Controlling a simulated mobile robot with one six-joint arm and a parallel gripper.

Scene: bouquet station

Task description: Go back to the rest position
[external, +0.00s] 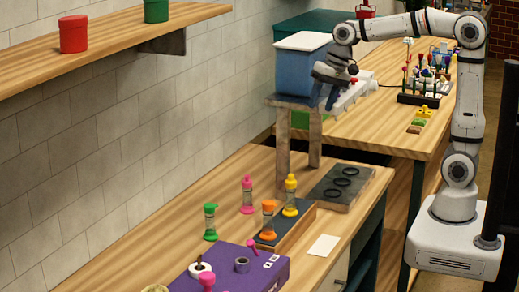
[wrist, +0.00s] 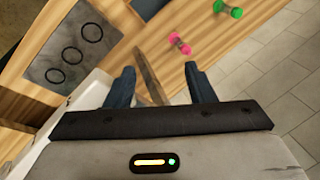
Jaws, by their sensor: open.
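My gripper (external: 328,90) hangs above the bench beside a wooden stand in the external view. In the wrist view its two dark blue fingers (wrist: 158,88) are spread apart with nothing between them. Below and beyond them, the wrist view shows the wooden bench top, a pink-capped vial (wrist: 180,43) and a green-capped vial (wrist: 228,9). My arm reaches in from the right side of the external view.
A blue bin (external: 305,72) with a white lid stands close behind my gripper. A dark plate with black rings (external: 340,183) lies on the bench. Several capped vials, a white card (external: 323,246) and a purple box (external: 232,270) are nearer the camera. A shelf holds a red canister (external: 73,34).

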